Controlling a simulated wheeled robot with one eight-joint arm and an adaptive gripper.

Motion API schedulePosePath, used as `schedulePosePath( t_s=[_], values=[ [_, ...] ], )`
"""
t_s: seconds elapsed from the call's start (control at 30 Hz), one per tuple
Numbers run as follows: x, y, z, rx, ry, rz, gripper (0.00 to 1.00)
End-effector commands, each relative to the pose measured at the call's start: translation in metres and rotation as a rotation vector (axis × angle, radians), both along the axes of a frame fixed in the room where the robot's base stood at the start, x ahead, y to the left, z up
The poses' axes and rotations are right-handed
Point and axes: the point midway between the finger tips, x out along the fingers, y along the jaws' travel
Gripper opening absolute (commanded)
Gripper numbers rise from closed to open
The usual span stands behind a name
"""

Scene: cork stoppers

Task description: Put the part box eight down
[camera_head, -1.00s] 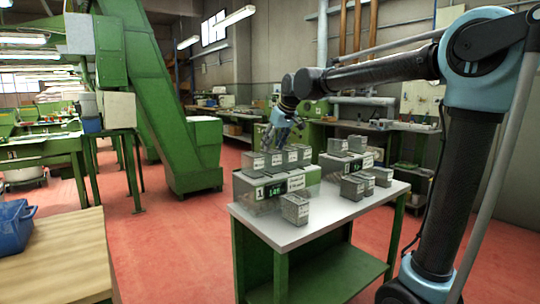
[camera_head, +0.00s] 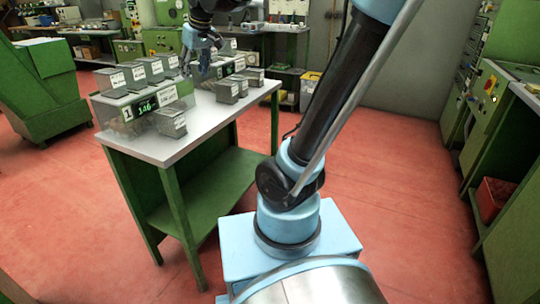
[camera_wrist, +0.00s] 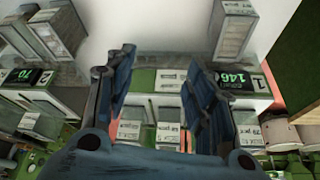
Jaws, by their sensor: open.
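Several grey part boxes with white labels stand on the white-topped table (camera_head: 205,128). A row of them, one being this box (camera_head: 112,80), sits on a clear unit with a green display (camera_head: 146,106). One box (camera_head: 171,122) stands alone at the table's front edge, and a group (camera_head: 228,90) stands to the right. The labels are too small to tell which box is eight. My gripper (camera_head: 205,62) is above the table, right of the row. In the wrist view my gripper (camera_wrist: 163,98) is open, its fingers apart with no box held between them.
The wrist view shows a box (camera_wrist: 234,30) at the upper right, a second display (camera_wrist: 22,76) at the left and bare white tabletop between. A green machine (camera_head: 45,90) stands left of the table, green cabinets (camera_head: 500,120) at the right. Red floor lies open between.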

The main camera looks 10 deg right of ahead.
Motion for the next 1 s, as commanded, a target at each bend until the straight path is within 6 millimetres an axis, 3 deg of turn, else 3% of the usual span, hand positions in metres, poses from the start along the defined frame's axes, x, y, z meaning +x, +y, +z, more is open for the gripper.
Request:
schedulePosePath(
  t_s=[0.03, 0.2, 0.5, 0.73, 0.83, 1.0],
  values=[
    [-0.013, -0.025, -0.015, -0.006, 0.012, -0.043, 0.50],
    [-0.058, -0.090, -0.063, -0.030, 0.056, -0.170, 0.50],
    [-0.149, -0.176, -0.160, -0.062, 0.137, -0.396, 0.50],
    [-0.203, -0.206, -0.221, -0.078, 0.184, -0.525, 0.50],
    [-0.215, -0.210, -0.234, -0.081, 0.195, -0.552, 0.50],
    [-0.220, -0.212, -0.240, -0.081, 0.201, -0.565, 0.50]
  ],
)
